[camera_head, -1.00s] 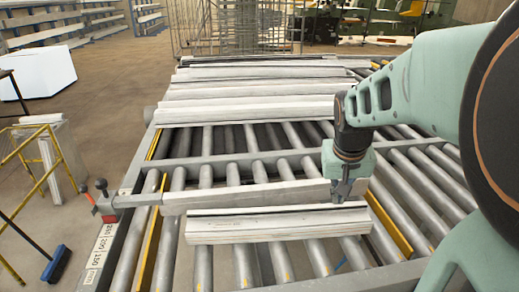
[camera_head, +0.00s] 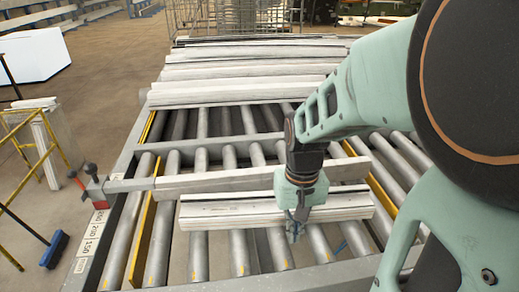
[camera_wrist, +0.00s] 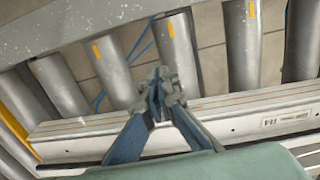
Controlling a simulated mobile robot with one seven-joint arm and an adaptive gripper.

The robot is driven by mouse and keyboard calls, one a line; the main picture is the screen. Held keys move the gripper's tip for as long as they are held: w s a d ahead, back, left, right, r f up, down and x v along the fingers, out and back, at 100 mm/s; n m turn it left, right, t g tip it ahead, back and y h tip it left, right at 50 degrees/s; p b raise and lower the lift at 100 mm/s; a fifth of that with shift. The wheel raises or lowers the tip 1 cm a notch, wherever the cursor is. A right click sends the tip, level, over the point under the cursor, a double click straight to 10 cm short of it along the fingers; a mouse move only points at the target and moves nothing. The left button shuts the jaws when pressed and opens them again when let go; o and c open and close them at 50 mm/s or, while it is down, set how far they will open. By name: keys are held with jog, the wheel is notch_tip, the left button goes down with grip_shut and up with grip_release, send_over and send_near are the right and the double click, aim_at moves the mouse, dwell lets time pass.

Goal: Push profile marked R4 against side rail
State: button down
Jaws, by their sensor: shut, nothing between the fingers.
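A pale profile (camera_head: 225,216) lies across the rollers at the near side of the bench. It also shows in the wrist view (camera_wrist: 90,137), with a small white label (camera_wrist: 287,118) near its right end; I cannot read the print surely. A long rail (camera_head: 220,181) with a red-knobbed handle at its left end runs just behind the profile. Whether the two touch is not clear. My gripper (camera_head: 293,237) is shut and empty. It points down at the profile's near side, right of its middle; the wrist view (camera_wrist: 158,85) shows the fingertips past the profile's edge, over the rollers.
Several more profiles (camera_head: 240,93) lie across the far rollers. The bench's front beam (camera_wrist: 80,22) is close to the fingertips. A yellow strip (camera_head: 143,240) runs along the left rollers, beside a numbered scale (camera_head: 84,246). A yellow stand and a blue broom (camera_head: 55,249) are on the floor.

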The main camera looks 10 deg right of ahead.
jog(key=w, duration=0.2)
jog(key=w+f, duration=0.1)
jog(key=w, duration=0.1)
jog(key=shift+f, duration=0.1)
jog(key=shift+w, duration=0.15)
